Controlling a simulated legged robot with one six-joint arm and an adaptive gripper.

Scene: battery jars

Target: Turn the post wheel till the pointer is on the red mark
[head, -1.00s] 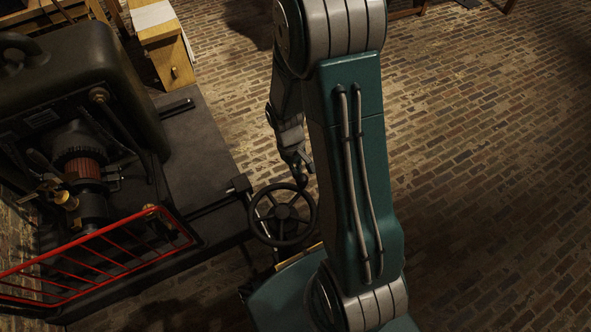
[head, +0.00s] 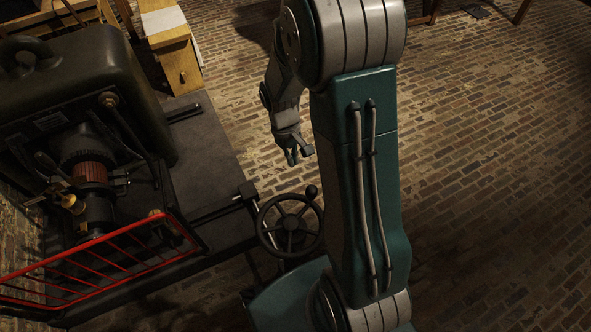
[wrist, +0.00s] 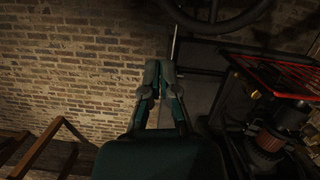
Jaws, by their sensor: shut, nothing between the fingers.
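The post wheel (head: 291,226) is a dark spoked handwheel with a knob (head: 312,191) standing at its upper right rim. In the wrist view part of the wheel's rim (wrist: 222,22) shows at the top. My gripper (head: 292,160) is above and behind the wheel in the head view, apart from the wheel and its knob. In the wrist view my gripper's fingers (wrist: 160,92) are close together with nothing between them. I cannot make out the pointer or the red mark in either view.
A dark machine (head: 80,100) with a copper-coloured coil stands at left behind a red railing (head: 100,262), which also shows in the wrist view (wrist: 275,72). A wooden cabinet (head: 176,66) is at the back. Brick floor (head: 490,190) is open on the right.

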